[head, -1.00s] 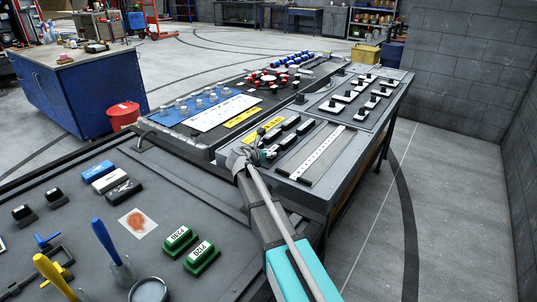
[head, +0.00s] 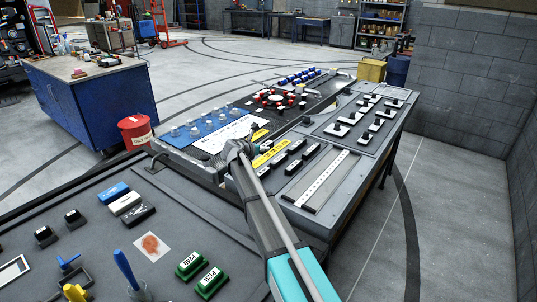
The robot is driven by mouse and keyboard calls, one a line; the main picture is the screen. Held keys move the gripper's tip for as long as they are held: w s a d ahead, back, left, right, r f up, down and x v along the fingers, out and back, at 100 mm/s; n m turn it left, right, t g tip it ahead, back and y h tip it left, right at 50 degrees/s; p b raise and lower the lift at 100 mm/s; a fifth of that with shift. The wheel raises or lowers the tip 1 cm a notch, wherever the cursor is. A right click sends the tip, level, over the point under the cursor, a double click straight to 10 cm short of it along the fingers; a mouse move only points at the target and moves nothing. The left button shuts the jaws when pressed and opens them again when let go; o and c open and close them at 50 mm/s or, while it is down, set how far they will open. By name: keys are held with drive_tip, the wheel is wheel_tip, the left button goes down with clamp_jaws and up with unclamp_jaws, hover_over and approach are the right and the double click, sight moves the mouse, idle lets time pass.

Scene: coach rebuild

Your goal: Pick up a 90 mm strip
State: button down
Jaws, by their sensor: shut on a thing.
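My gripper (head: 250,149) is at the far end of my arm, over the near left side of the right-hand grey panel, close to a yellow label (head: 270,153). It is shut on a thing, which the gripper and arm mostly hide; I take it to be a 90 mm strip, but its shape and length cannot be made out. Several black strips (head: 296,146) lie in rows on the panel (head: 330,222) just right of the gripper. A long white strip with dots (head: 325,180) lies in a slot further right.
The near dark bench (head: 95,235) holds green blocks (head: 190,264), blue, white and black blocks, and a blue-handled tool (head: 125,268). A dark panel with blue, white and red parts (head: 277,97) lies beyond. A red bucket (head: 136,132) stands on the floor. Right floor is clear.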

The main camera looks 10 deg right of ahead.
drive_tip(key=shift+w+a+r+p, duration=0.25)
drive_tip(key=shift+w+r, duration=0.1)
drive_tip(key=shift+w, duration=0.3)
drive_tip(key=shift+w+a+r+p, duration=0.2)
drive_tip(key=shift+w+a+r, duration=0.1)
drive_tip(key=shift+w, duration=0.3)
drive_tip(key=shift+w+a+r+p, duration=0.25)
drive_tip(key=shift+w+r, duration=0.1)
drive_tip(key=shift+w, duration=0.3)
